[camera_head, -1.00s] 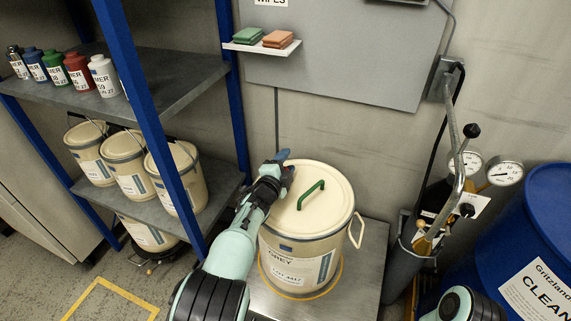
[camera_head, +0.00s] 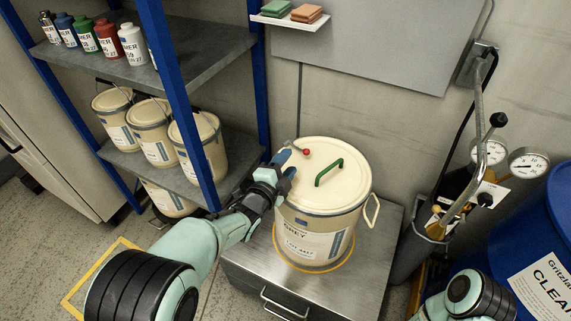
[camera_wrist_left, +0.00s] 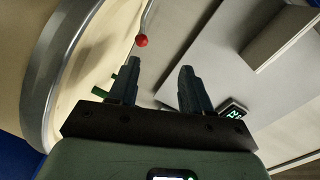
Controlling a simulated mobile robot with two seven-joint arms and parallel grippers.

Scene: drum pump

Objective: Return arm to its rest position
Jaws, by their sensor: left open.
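My left gripper (camera_head: 287,163) is at the left edge of the cream drum (camera_head: 313,245) in the head view, its arm reaching in from the left. In the left wrist view my left gripper (camera_wrist_left: 158,82) is open with nothing between its fingers. A red ball (camera_head: 306,152) on a thin metal rod shows just beyond the fingertips, over the drum lid's back left. The ball also shows in the wrist view (camera_wrist_left: 141,41), apart from the fingers. The lid (camera_head: 345,195) carries a green handle (camera_head: 329,172). Part of my right arm shows at the lower right; its gripper is out of view.
The drum stands on a metal-topped cabinet (camera_head: 385,235). A blue-post shelf (camera_head: 205,60) with bottles and cream buckets (camera_head: 158,145) is close on the left. A pump with gauges (camera_head: 488,152) and a blue barrel (camera_head: 535,235) stand on the right. Floor shows at lower left.

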